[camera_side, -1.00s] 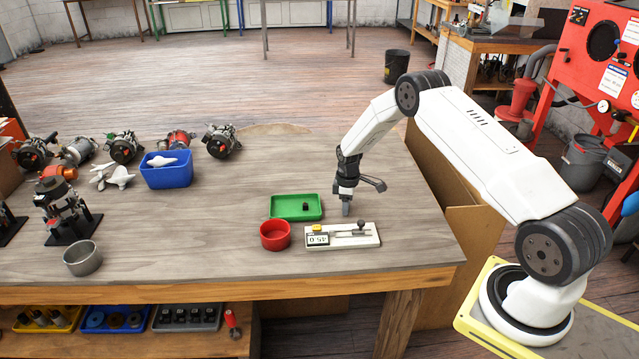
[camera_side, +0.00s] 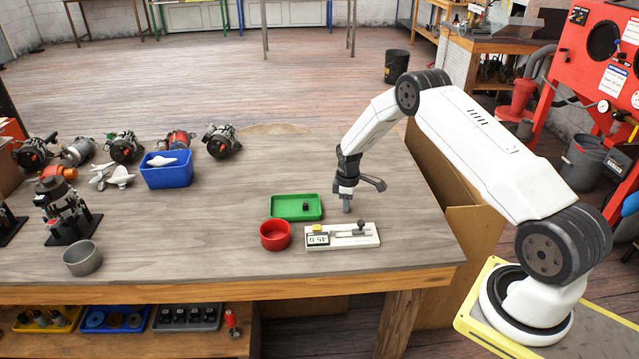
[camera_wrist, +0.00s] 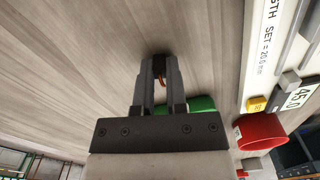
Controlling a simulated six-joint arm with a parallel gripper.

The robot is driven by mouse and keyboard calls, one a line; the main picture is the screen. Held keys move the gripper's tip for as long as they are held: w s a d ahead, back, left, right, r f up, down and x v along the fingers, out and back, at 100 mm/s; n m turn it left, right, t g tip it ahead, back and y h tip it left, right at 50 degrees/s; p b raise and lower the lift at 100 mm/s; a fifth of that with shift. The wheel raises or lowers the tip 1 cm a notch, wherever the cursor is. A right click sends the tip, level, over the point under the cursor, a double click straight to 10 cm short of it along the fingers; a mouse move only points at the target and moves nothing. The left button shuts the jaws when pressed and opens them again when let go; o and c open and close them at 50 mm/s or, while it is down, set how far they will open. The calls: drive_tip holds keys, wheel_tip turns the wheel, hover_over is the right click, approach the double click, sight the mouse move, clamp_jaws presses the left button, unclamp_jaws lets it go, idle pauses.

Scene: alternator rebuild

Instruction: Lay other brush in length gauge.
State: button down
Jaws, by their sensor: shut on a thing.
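My gripper (camera_side: 347,208) is upright above the table, just behind the length gauge (camera_side: 368,240) and right of the green tray (camera_side: 281,209). In the wrist view my gripper (camera_wrist: 159,72) is shut on a small black brush (camera_wrist: 159,63), with a copper-coloured strand showing between the fingers. The brush is too small to make out in the side view. The gauge is white with a metal slide, and its display (camera_side: 318,240) reads 45.0. In the wrist view the gauge (camera_wrist: 256,55) lies to the right, marked "SET = 20.0 mm". A small dark piece (camera_side: 306,206) lies in the green tray.
A red cup (camera_side: 275,235) stands left of the gauge. A blue bin (camera_side: 168,176), a grey metal cup (camera_side: 82,258) and several alternators (camera_side: 221,141) are further left. The table's front edge runs close to the gauge. Bare wood lies behind my gripper.

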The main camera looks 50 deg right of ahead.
drive_tip(key=shift+r, duration=0.25)
drive_tip(key=shift+r, duration=2.25)
drive_tip(key=shift+a, duration=0.1)
drive_tip(key=shift+s+a+r, duration=0.25)
drive_tip(key=shift+a, duration=0.25)
drive_tip(key=s+a+r+n, duration=0.1)
drive_tip(key=s+a, duration=0.1)
drive_tip(key=a, duration=0.1)
drive_tip(key=s+a+r+n, duration=0.1)
drive_tip(key=s+a, duration=0.1)
drive_tip(key=s+a+r+n, duration=0.1)
drive_tip(key=s+a, duration=0.1)
drive_tip(key=a, duration=0.1)
drive_tip(key=shift+a, duration=0.35)
drive_tip(key=shift+f, duration=0.15)
drive_tip(key=shift+f, duration=2.3)
